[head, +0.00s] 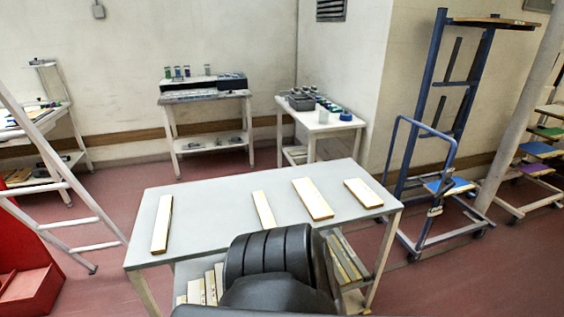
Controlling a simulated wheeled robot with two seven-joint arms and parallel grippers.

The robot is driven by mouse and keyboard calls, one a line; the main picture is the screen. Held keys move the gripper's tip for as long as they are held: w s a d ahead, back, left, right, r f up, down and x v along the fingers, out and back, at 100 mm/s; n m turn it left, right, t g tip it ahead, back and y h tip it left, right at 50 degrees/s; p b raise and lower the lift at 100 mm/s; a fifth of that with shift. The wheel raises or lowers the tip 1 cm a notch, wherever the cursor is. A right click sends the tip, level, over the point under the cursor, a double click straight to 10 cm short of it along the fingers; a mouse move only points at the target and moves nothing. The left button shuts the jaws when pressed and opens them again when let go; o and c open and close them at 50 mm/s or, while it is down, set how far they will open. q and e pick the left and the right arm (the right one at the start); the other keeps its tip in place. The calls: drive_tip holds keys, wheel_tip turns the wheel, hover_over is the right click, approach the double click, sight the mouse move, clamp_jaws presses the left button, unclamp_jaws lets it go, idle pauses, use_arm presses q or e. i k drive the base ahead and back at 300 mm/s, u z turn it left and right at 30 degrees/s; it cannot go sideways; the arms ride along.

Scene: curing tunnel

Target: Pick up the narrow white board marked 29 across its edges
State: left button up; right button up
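Several pale boards lie flat and apart on the grey table (216,205). One long board (161,224) is at the left, a narrow short board (263,210) near the middle, a wider board (312,199) right of it, and a short board (363,193) at the right. The narrow middle board is the slimmest. No number is legible on any of them, so I cannot tell which is marked 29. Neither of my grippers shows. A dark ribbed part, probably mine, hides the table's front middle.
More boards (211,287) stand on the shelf under the table. A white ladder (65,185) and red steps (25,275) are at the left. A blue-framed cart (420,185) stands at the right. Small tables (205,97) with jars are behind. Red floor is open at lower right.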

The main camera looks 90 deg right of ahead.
sight(369, 200)
drive_tip(key=z, duration=4.65)
drive_tip(key=i, duration=1.6)
drive_tip(key=z, duration=1.05)
drive_tip(key=i, duration=0.7)
drive_tip(key=u, duration=0.25)
